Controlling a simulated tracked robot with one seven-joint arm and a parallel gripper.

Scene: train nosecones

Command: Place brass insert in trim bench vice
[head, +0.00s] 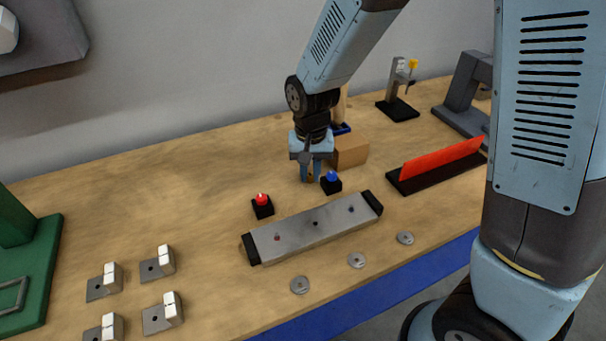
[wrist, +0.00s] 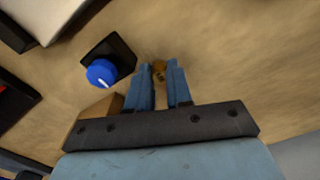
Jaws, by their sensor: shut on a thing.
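In the head view only a speck of the insert shows, mostly hidden by the fingers. I cannot tell whether it touches the bench. I cannot tell for sure which fixture is the trim bench vice; a long grey plate with black end blocks (head: 315,228) lies in front of my gripper.
A brown block (head: 350,151) stands close behind right. A red panel (head: 440,158) stands farther right. Several grey-and-white blocks and a green fixture (head: 28,270) are left. The back-left bench is clear.

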